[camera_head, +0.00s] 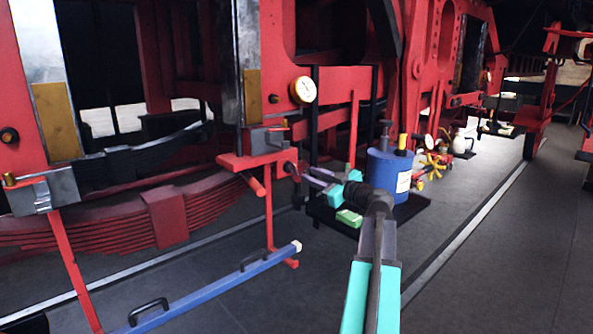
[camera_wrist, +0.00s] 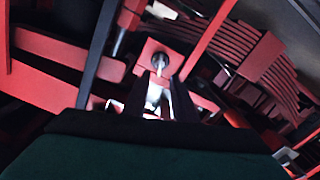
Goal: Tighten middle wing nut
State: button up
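A silver stud with what looks like a wing nut (camera_wrist: 160,62) stands out from a red square plate in the wrist view. In the head view a small dark fitting (camera_head: 291,168) sits at the right end of a red bracket (camera_head: 244,162), and the frame does not show its wings clearly. My gripper (camera_head: 308,173) points left at this fitting from close by. In the wrist view my gripper (camera_wrist: 158,92) has its two dark fingers apart, with a bright patch between them and the stud just beyond their tips. I see no grip on the nut.
A blue canister (camera_head: 388,172) and a green block (camera_head: 349,218) stand on a dark tray behind my arm. A blue bar with black handles (camera_head: 215,288) lies below left. A gauge (camera_head: 303,90) hangs above. A red leaf spring (camera_head: 120,219) is at left. Floor at right is clear.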

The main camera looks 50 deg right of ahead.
aim_at(296, 169)
jog(key=w, duration=0.2)
jog(key=w+p, duration=0.1)
jog(key=w, duration=0.4)
jog(key=shift+w+d, duration=0.15)
jog(key=shift+d, duration=0.1)
